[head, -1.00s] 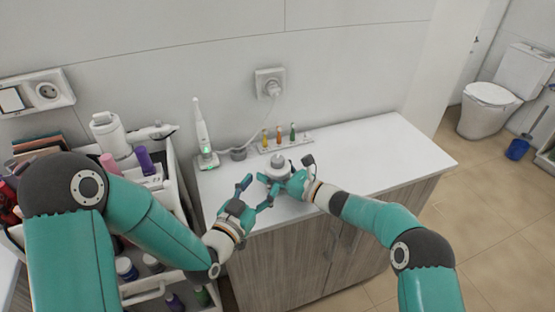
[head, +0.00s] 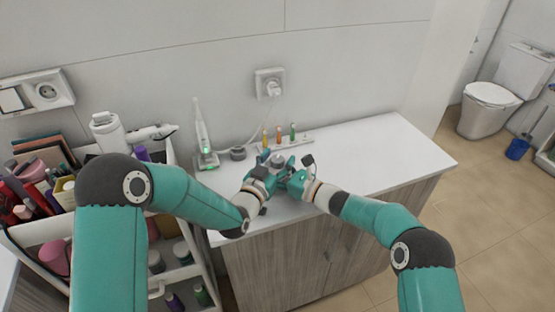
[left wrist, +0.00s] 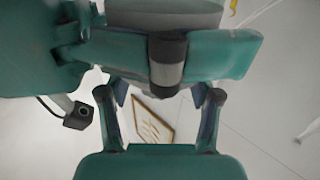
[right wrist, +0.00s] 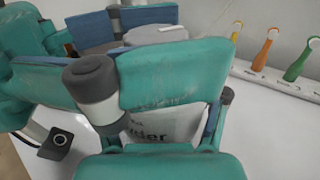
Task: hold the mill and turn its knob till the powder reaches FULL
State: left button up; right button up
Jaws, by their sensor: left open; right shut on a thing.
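The mill (head: 278,158) is a small white and grey body on the white counter, mostly hidden by my grippers in the head view. My right gripper (head: 294,177) is shut on its body from the right. The right wrist view shows its white side with partly hidden lettering (right wrist: 165,128) between the fingers. My left gripper (head: 266,172) is open at the mill's upper part, close beside the right gripper. In the right wrist view its blue finger pads lie near the grey top (right wrist: 155,36); contact is unclear. The powder level and FULL mark cannot be read.
A rack (head: 303,140) with orange, yellow and green handled tools stands behind the mill. A white charging device (head: 203,140) and a grey round pot (head: 238,153) are to its left. A crowded cosmetics cart (head: 38,232) stands at left. The counter's right part is clear.

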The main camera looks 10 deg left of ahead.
pick_arm(q)
jog(key=shift+c, duration=0.3)
jog(key=c, duration=1.1)
jog(key=shift+d+n+y, duration=0.1)
jog(key=shift+n+y, duration=0.2)
jog(key=shift+y, duration=0.2)
jog(key=n+y, duration=0.2)
jog(key=y, duration=0.1)
jog(key=shift+n+y, duration=0.9)
jog(key=shift+y, duration=0.6)
